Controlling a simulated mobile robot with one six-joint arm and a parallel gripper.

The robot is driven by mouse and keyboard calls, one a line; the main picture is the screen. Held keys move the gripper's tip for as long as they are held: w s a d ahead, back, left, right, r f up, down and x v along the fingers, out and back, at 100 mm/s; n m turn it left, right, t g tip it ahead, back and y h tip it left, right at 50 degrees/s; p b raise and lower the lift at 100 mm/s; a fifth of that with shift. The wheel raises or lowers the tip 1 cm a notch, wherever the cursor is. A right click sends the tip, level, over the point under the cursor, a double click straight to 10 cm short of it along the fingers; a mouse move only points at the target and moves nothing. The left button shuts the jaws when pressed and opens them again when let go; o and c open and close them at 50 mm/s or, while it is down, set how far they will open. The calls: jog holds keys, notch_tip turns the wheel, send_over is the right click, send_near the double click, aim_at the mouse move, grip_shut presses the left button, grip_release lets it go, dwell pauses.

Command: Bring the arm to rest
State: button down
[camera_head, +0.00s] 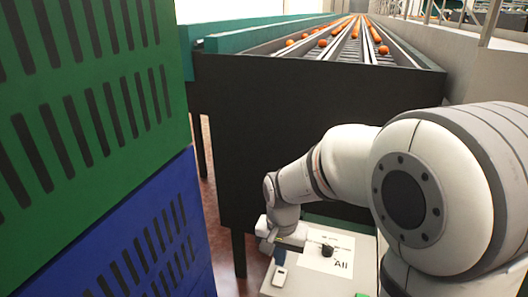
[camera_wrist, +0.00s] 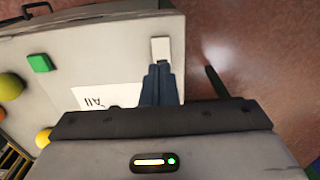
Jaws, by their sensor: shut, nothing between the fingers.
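My gripper (camera_wrist: 160,84) shows in the wrist view with its two dark blue fingers together and nothing between them. Its tips point at a small pale block on the light grey surface (camera_wrist: 95,35); whether they touch it I cannot tell. In the head view my gripper (camera_head: 280,258) hangs low over the same light surface, next to the pale block (camera_head: 279,277). My white arm comes in from the right, bent downward to it.
A white sheet (camera_head: 328,262) marked "All" lies on the surface. A green block (camera_wrist: 39,63) and round fruit lie there. Green (camera_head: 90,110) and blue crates (camera_head: 125,245) stand close on the left. A dark-sided conveyor (camera_head: 300,130) with oranges stands behind.

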jog(key=s+d+r+n+t+b, duration=0.1)
jog(key=s+d+r+n, duration=0.1)
jog(key=s+d+r, duration=0.2)
jog(key=s+d+r+n+t, duration=0.2)
jog(key=s+d+r, duration=0.2)
jog(key=s, duration=0.5)
jog(key=shift+d+b, duration=0.35)
jog(key=shift+d, duration=0.8)
jog(key=shift+r, duration=0.1)
